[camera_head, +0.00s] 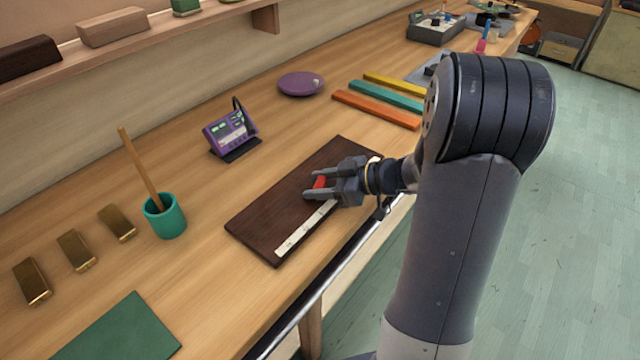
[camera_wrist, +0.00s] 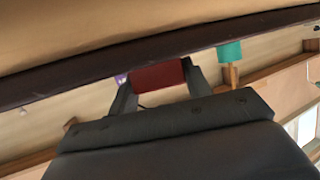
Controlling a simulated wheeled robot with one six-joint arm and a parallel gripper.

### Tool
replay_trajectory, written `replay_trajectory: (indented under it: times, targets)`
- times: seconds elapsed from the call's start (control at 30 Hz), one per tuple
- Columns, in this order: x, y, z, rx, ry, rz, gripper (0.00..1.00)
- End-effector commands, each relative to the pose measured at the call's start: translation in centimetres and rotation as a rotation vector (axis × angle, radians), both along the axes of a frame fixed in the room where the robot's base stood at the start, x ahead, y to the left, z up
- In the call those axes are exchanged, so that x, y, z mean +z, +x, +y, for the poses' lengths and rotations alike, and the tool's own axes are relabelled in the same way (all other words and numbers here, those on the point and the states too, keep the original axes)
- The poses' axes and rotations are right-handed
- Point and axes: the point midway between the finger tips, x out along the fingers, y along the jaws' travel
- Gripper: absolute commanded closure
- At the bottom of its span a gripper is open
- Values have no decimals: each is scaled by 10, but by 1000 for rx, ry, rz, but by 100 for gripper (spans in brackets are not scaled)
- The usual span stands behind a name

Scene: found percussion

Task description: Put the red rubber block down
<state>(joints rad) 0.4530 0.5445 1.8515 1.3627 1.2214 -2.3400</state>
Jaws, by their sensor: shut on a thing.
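The red rubber block (camera_head: 320,182) is held between the fingers of my gripper (camera_head: 318,187), which is shut on it. In the head view the block appears over the dark brown board (camera_head: 270,220), which has a pale strip along its front edge. In the wrist view the red block (camera_wrist: 157,75) spans the two fingers of my gripper (camera_wrist: 155,80), close to the dark edge of the board (camera_wrist: 60,80). I cannot tell whether the block touches the board.
A purple device (camera_head: 230,130) stands behind the board, and a teal cup (camera_head: 165,217) with a wooden stick is to its left. Several brass blocks (camera_head: 76,250) and a green mat (camera_head: 120,332) lie at left. Coloured bars (camera_head: 376,108) lie behind right. Bare table surrounds the board.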

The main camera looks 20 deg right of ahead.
Motion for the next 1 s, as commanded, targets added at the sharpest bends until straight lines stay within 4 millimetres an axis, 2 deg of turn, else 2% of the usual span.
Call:
replay_trajectory:
  times: [0.03,0.3,0.7,0.77,1.0]
  targets:
    - [-1,0,0,0,0,-1,52]
    - [0,0,0,0,0,0,32]
    - [7,0,0,-1,1,2,32]
    - [7,-5,-11,-3,0,-3,32]
    - [26,-30,-51,-7,-2,-3,32]
